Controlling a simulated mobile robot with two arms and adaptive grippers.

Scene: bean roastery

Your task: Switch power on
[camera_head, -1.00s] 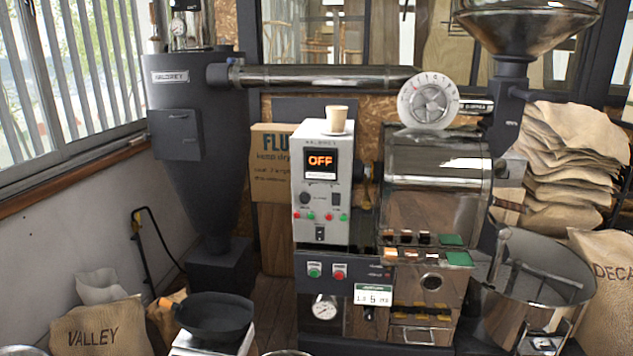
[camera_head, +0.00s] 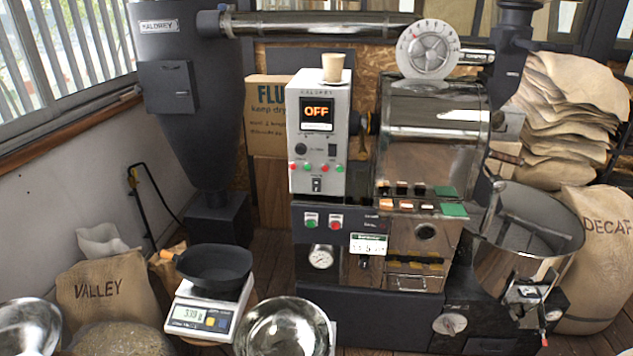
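The roaster's grey control box (camera_head: 320,135) stands near the middle of the head view. Its display (camera_head: 317,113) reads OFF in orange letters. A small dark switch (camera_head: 317,185) sits at the bottom of the box. On the black panel underneath are a green button (camera_head: 311,221) and a red button (camera_head: 336,222). Neither of my grippers shows in the view.
A beige cup (camera_head: 333,67) stands on the control box. In front, a black pan rests on a scale (camera_head: 200,318) beside a metal bowl (camera_head: 284,330). The round cooling bin (camera_head: 525,262) is at the right. Sacks stand on both sides.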

